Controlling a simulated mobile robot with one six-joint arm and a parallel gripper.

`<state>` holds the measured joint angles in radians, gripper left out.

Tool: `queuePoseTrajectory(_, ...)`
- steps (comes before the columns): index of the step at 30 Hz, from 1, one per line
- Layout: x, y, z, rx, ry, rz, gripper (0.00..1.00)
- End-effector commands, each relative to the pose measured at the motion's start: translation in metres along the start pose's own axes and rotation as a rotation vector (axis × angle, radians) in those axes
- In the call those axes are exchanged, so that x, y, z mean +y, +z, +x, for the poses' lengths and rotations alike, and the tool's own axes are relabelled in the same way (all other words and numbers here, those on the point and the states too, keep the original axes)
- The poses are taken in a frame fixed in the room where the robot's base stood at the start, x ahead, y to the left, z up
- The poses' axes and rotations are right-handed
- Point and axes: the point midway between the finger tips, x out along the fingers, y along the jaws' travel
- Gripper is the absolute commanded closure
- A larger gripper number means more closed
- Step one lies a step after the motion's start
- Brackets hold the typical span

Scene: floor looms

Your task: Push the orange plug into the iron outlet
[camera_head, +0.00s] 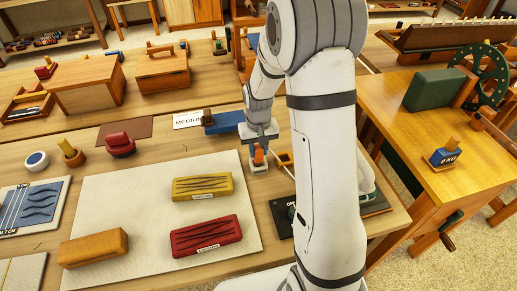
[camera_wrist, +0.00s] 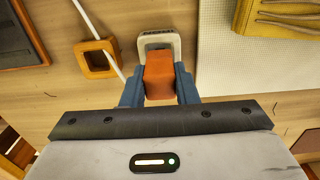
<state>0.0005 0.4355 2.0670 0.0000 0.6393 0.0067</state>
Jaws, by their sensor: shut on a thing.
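The orange plug (camera_head: 259,157) is upright between the fingers of my gripper (camera_head: 261,147). In the wrist view the orange plug (camera_wrist: 158,75) is clasped by two blue fingers (camera_wrist: 159,88). A pale grey-white outlet block (camera_head: 259,168) with a dark label sits on the table directly at the plug's lower end. In the wrist view this outlet block (camera_wrist: 159,42) frames the plug's far end; its label is too small to read surely. I cannot tell how deep the plug sits in it.
An orange square ring (camera_wrist: 97,60) with a white cord lies beside the outlet. A dark board (camera_head: 377,205) is partly behind my arm. A yellow box (camera_head: 203,187) and red box (camera_head: 206,236) lie on a pale mat (camera_head: 130,205). A blue block (camera_head: 224,122) stands behind.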

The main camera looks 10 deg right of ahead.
Motion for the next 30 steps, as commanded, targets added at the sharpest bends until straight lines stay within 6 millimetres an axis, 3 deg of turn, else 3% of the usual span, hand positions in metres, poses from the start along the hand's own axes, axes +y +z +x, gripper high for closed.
queuePoseTrajectory(30, 0.0001, 0.0, 0.0097, 0.0, 0.0, 0.0, 1.0)
